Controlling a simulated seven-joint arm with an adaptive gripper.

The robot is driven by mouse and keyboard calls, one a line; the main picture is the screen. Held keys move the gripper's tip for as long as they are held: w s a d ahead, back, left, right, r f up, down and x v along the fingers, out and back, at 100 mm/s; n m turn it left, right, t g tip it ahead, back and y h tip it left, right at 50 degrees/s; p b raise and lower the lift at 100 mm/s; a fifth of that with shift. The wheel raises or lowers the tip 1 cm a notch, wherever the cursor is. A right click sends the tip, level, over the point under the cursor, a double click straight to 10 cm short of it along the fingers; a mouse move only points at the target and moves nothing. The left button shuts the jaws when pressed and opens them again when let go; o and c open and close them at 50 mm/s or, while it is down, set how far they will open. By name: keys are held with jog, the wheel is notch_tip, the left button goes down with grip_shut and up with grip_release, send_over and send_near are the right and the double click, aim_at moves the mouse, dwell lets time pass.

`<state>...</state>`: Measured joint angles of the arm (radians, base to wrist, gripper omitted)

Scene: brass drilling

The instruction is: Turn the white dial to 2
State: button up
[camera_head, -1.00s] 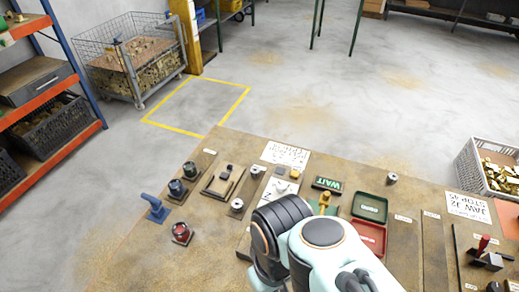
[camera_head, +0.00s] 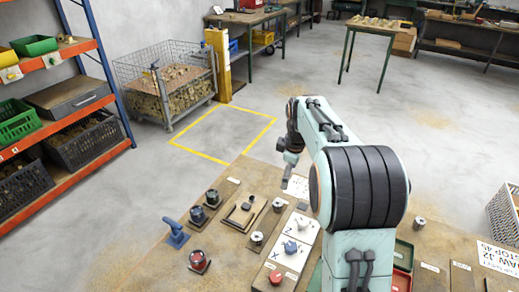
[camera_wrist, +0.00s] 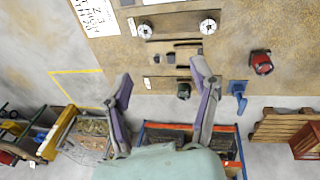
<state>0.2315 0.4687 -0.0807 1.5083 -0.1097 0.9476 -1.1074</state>
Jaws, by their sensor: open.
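A pale card (camera_head: 302,227) on the bench in the head view bears a small white knob (camera_head: 303,222), which looks like the white dial; its marks are too small to read. A card below it carries a blue knob (camera_head: 290,247). My gripper (camera_head: 287,172) is raised above the bench's far edge, apart from the knobs. In the wrist view my gripper (camera_wrist: 160,72) is open, with two spread fingers and nothing between them. Two round, pale-faced fittings (camera_wrist: 145,31) (camera_wrist: 208,26) show beyond the fingers; I cannot tell whether either is a dial.
A red button (camera_head: 275,277), a red-topped fitting (camera_head: 199,261), a blue lever fitting (camera_head: 175,234) and dark knobs (camera_head: 212,197) stand around the bench (camera_head: 150,270). My arm hides the bench's middle right. A wire cage (camera_head: 165,85) and shelf (camera_head: 60,130) stand beyond, with clear floor between.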

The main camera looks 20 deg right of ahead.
notch_tip(320, 180, down, 5)
jog(key=d, duration=0.3)
jog(key=m+g, duration=0.1)
jog(key=g, duration=0.1)
send_over(303, 221)
notch_tip(303, 221, down, 8)
jog(key=shift+d+f, duration=0.1)
notch_tip(303, 221, down, 6)
jog(key=shift+r, duration=0.25)
grip_shut()
